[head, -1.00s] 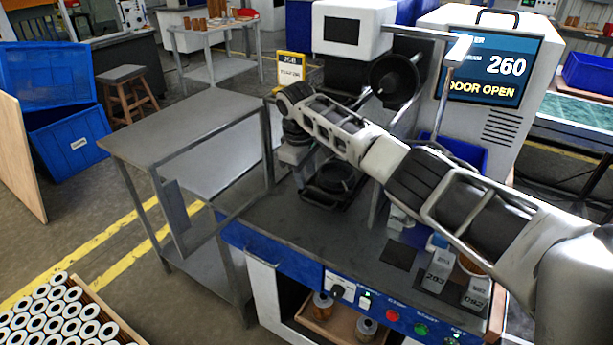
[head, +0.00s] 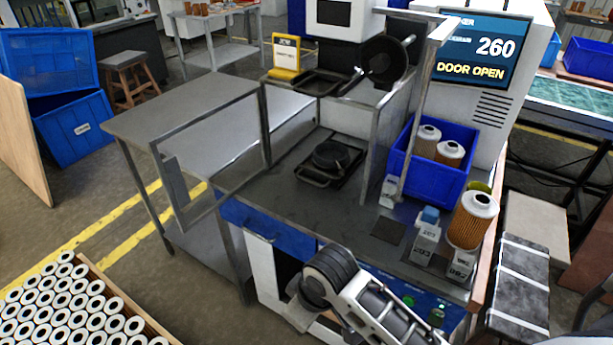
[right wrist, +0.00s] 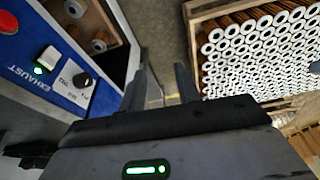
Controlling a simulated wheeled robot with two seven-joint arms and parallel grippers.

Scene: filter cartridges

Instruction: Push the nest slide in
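The nest slide (head: 318,172) is a black plate with a round black nest (head: 334,156) on it and a handle bar at its front. It lies on the grey bench top (head: 290,195), inside the metal frame of the station. My right gripper (head: 298,316) is low at the front of the bench, well apart from the slide. In the right wrist view its two dark fingers (right wrist: 161,85) stand apart with nothing between them. My left gripper is not in view.
A screen (head: 478,58) reads "260" and "DOOR OPEN". A blue bin (head: 432,178) with cartridges stands right of the slide. A single cartridge (head: 472,222) and numbered blocks stand at the bench's right. White-ended cartridges fill a crate (head: 132,308) at lower left.

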